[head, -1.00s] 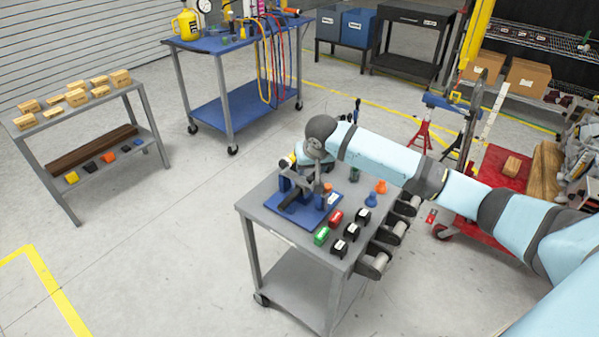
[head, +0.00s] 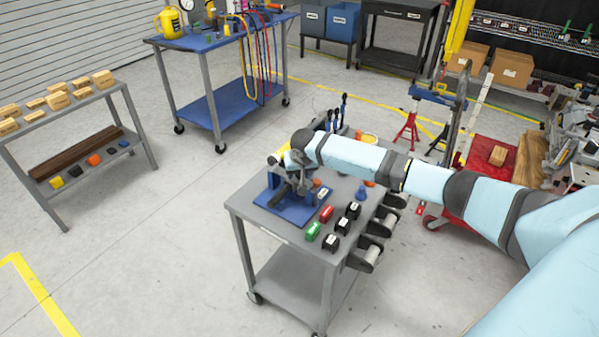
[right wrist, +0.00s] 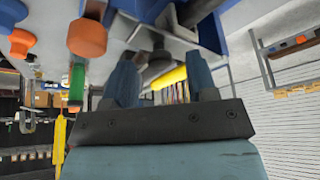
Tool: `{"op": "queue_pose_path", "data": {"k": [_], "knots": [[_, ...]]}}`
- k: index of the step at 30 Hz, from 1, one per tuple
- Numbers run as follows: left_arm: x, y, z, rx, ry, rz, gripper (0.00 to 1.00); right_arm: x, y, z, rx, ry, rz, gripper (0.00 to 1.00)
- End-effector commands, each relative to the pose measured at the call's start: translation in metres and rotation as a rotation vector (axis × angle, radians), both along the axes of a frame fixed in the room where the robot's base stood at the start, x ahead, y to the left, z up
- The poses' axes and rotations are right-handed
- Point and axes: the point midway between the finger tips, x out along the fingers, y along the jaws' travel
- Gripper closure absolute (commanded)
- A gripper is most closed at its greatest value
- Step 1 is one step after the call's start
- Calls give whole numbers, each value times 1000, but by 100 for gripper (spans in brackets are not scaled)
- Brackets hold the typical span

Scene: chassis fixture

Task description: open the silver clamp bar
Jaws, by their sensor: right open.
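A clamp fixture stands on a blue base plate (head: 299,216) on top of the grey cart. A dark bar (head: 279,196) lies low across the plate. My right gripper (head: 281,157) is just above the fixture, and my wrist hides part of it. In the right wrist view my right gripper (right wrist: 160,72) is open, its two blue fingers apart. A grey rounded piece of the fixture (right wrist: 157,62) shows between the fingers; I cannot tell if they touch it. I cannot clearly tell the silver clamp bar apart from the other grey parts. My left gripper is out of view.
The grey cart (head: 265,231) also carries a green block (head: 313,231), a red block (head: 326,212), several black blocks and a blue knob-shaped piece (head: 361,193). Rollers hang on its right side. A blue workbench (head: 210,40) stands behind.

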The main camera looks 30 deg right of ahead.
Motion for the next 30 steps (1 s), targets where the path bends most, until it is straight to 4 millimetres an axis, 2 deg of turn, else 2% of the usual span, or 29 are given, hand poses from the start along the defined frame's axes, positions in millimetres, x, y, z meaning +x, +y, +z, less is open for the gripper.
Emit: {"op": "queue_pose_path", "data": {"k": [11,14,18,19,26,30], "knots": [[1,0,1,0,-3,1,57,3,-1,-7,-1,-2,1,48],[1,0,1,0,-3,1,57,3,-1,-7,-1,-1,1,66],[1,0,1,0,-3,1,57,3,-1,-6,-1,-1,1,98],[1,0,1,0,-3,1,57,3,-1,-6,-1,-1,1,100],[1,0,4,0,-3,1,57,3,-2,-4,-5,8,0,100],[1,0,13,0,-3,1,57,5,-2,2,-18,42,0,100]]}}
